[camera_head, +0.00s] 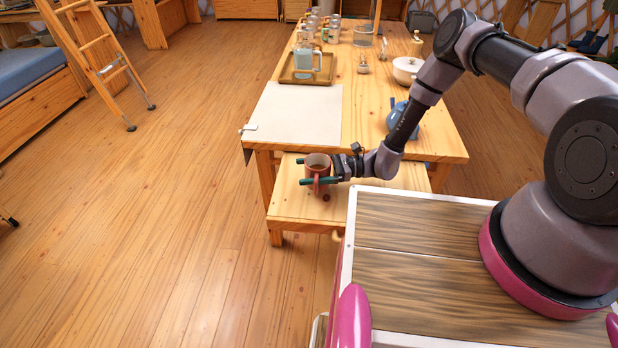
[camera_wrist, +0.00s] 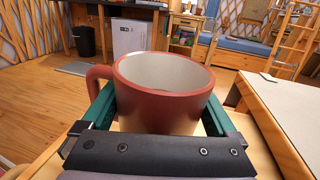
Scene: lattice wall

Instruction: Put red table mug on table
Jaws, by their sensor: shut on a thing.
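The red mug (camera_head: 318,168) is upright between the fingers of my gripper (camera_head: 320,182), over the low wooden bench (camera_head: 290,207) at the near end of the table. I cannot tell whether its base touches the bench. In the wrist view the red mug (camera_wrist: 165,90) fills the middle, with its handle at the left and a pale inside. The green fingers of my gripper (camera_wrist: 160,120) close on both its sides. The wooden table (camera_head: 262,150) stands just behind and higher than the bench.
A white mat (camera_head: 295,115) covers the table's near left part. A blue teapot (camera_head: 403,120) stands near its right edge. A tray (camera_head: 290,75) with a glass pitcher (camera_head: 308,57) lies farther back. Open floor lies to the left.

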